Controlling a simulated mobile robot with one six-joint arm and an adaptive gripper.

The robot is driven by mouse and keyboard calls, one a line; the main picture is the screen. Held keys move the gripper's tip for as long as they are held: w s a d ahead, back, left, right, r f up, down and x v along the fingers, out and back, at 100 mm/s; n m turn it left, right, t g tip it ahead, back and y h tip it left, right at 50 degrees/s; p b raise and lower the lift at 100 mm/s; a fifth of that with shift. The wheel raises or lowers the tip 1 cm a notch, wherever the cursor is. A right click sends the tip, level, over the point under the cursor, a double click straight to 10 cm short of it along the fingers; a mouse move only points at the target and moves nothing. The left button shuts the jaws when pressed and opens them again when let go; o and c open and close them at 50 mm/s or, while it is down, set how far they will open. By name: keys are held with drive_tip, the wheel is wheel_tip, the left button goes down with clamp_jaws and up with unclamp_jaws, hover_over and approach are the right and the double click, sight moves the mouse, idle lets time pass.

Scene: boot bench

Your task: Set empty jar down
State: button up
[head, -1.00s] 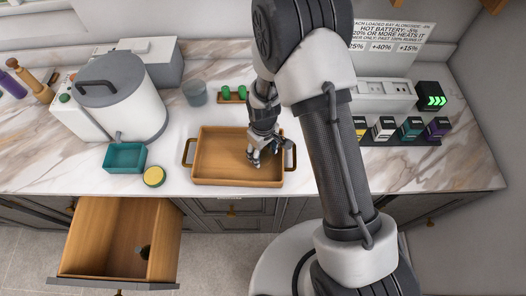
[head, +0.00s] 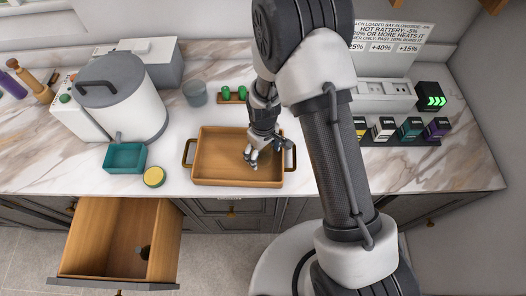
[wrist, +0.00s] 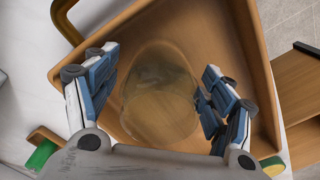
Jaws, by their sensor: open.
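A clear glass jar (wrist: 158,105) looks empty. It is inside the wooden tray (wrist: 215,30) in the wrist view, between my gripper's fingers. My gripper (wrist: 160,75) is open, with one finger on each side of the jar and a gap showing at each side. In the head view my gripper (head: 252,157) is low over the right half of the tray (head: 235,184). The jar cannot be made out there. I cannot tell whether its base touches the tray floor.
A teal bin (head: 124,160) and a round yellow-topped item (head: 154,177) are left of the tray. A translucent cup (head: 195,93) and a rack with green items (head: 232,96) stand behind. An open drawer (head: 115,240) juts out at front left. Coloured batteries (head: 411,129) stand right.

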wheel_tip(320, 180, up, 12)
drive_tip(key=shift+p, duration=0.5)
drive_tip(key=s+d+r+m+t, duration=0.1)
drive_tip(key=s+d+r+m, duration=0.2)
drive_tip(key=r, duration=0.5)
drive_tip(key=s+d+r+m+t, duration=0.1)
drive_tip(key=s+d+r, duration=0.25)
drive_tip(key=r, duration=0.35)
drive_tip(key=s+d+r+m+t, duration=0.1)
drive_tip(key=s+d+r, duration=0.25)
drive_tip(key=r, duration=0.45)
drive_tip(key=s+d+r+m+t, duration=0.1)
drive_tip(key=s+d+r+m, duration=0.1)
drive_tip(key=s, duration=0.7)
drive_tip(key=shift+s+r+m+t, duration=0.3)
drive_tip(key=shift+s+m, duration=0.05)
drive_tip(key=shift+m, duration=0.15)
